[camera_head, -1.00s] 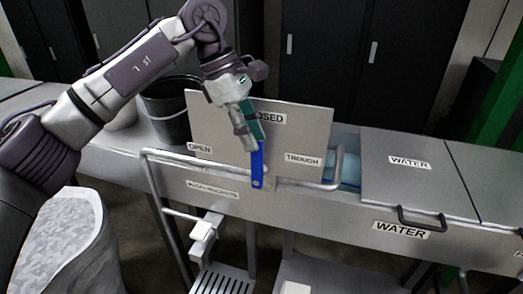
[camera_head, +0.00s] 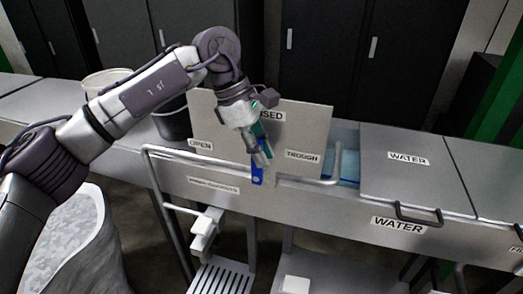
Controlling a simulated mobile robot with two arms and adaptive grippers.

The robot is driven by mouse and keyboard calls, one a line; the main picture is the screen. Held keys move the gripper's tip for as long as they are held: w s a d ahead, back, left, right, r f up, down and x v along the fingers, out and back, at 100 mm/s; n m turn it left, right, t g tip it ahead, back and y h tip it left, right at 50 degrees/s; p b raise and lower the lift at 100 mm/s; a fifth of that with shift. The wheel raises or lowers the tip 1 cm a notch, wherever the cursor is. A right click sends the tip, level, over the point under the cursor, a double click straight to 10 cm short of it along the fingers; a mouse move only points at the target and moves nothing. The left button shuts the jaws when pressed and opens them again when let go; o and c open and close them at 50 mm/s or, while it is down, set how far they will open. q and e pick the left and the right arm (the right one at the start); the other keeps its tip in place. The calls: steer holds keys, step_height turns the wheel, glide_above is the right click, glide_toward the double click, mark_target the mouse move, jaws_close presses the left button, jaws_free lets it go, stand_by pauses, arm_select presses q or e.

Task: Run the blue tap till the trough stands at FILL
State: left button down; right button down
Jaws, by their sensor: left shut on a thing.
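The blue tap handle (camera_head: 257,177) shows in the head view at the front of an upright grey panel (camera_head: 312,125) labelled OPEN, TROUGH and a partly covered word ending in "SED". My left gripper (camera_head: 262,158) is shut on the upper part of the blue handle, which points down. The trough (camera_head: 347,168) shows as a narrow strip of blue water right of the panel. No FILL mark can be read, and the water level cannot be told. My right gripper is not in view.
A grey lid (camera_head: 405,185) labelled WATER with a dark handle covers the counter to the right. A metal rail (camera_head: 215,160) runs along the front of the panel. A dark bucket (camera_head: 172,118) stands behind my left arm. A pale sack (camera_head: 70,235) stands at lower left.

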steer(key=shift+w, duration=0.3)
arm_select(q)
steer(key=shift+a, duration=0.1)
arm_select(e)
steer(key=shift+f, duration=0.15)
